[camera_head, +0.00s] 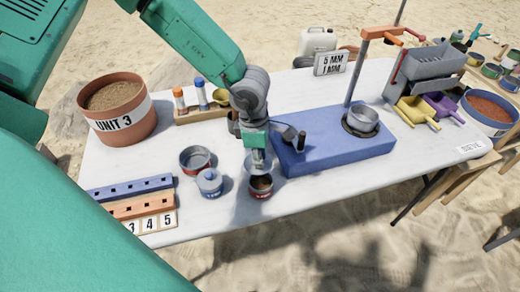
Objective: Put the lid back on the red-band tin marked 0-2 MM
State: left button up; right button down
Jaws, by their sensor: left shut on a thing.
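The red-band tin (261,193) stands upright near the front edge of the table, open at the top with brown material inside. Its label is too small to read. My left gripper (259,168) points down just above and behind this tin, shut on a pale grey round lid (250,164). The lid appears apart from the tin's rim; the fingers partly hide it. My right gripper is not in view.
A blue block (335,150) lies right. The front right tabletop is clear.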

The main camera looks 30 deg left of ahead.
pick_arm(q)
jog(key=shift+d+f, duration=0.2)
jog(key=shift+f, duration=0.1)
jog(key=f+b, duration=0.1)
jog(key=b, duration=0.1)
jog(key=d+f+b, duration=0.1)
jog(key=f+b, duration=0.1)
jog(key=shift+a+f+b, duration=0.4)
jog(key=shift+f+b, duration=0.2)
jog(key=shift+a+f, duration=0.15)
jog(key=shift+f, duration=0.4)
jog(key=shift+d, duration=0.45)
jog(key=shift+a, duration=0.2)
